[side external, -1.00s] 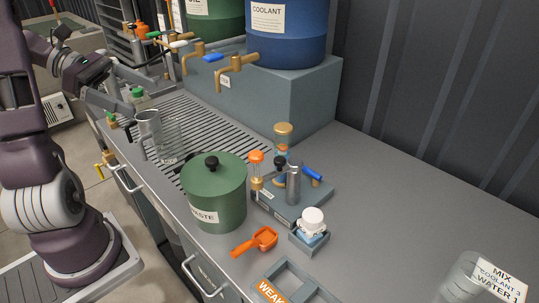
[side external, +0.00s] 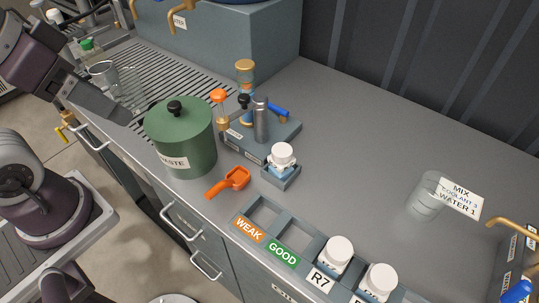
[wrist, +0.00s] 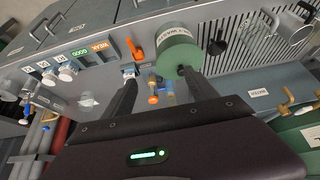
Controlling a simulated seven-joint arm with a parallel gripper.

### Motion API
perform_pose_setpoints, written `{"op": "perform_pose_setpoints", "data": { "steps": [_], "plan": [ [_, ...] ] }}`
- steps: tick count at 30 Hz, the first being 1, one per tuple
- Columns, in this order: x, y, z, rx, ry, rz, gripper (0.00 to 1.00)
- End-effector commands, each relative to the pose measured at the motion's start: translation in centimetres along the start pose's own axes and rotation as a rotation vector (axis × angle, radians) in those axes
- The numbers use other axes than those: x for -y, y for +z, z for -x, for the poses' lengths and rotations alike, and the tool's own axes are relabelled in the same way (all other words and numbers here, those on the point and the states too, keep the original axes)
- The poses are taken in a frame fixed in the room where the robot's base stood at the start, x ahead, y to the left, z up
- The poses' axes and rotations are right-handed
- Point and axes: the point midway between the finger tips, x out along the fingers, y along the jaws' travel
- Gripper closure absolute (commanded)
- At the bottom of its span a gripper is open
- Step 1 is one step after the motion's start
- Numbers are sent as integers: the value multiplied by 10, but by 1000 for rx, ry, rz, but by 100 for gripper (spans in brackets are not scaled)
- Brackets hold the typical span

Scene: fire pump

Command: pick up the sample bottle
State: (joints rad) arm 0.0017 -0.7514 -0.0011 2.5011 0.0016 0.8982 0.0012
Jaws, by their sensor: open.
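A white-capped bottle with a blue band (side external: 281,158) stands upright in a small grey holder in front of the valve block. Similar white-capped bottles (side external: 339,252) stand in the labelled rack at the front; I cannot tell which one the task means. In the wrist view, the bottle in the small holder (wrist: 130,71) shows near the tip of the left finger, and the rack bottles (wrist: 67,74) are further left. My gripper (wrist: 158,78) is open with nothing between its fingers, above the bench. In the side view its fingertips are not clear.
The green waste pot (side external: 183,145) stands beside the holder, with an orange scoop (side external: 229,181) in front. A valve block (side external: 258,130) with upright fittings is behind. A glass beaker (side external: 425,196) with a mix label is at right. The bench's back right is clear.

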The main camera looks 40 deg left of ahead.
Motion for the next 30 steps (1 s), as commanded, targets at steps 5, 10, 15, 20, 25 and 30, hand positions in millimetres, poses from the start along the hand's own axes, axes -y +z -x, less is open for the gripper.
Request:
{"op": "perform_pose_setpoints", "data": {
  "steps": [5,10,15,20,25,30],
  "plan": [
    [-3,-18,-3,37,4,-108,33],
    [-33,-91,-43,179,67,-648,33],
    [-90,-139,-132,296,224,-1238,33],
    [-137,-141,-209,341,378,-1620,33],
    [-155,-134,-244,348,448,-1769,33],
    [-154,-122,-264,350,451,-1774,33]
  ]
}}
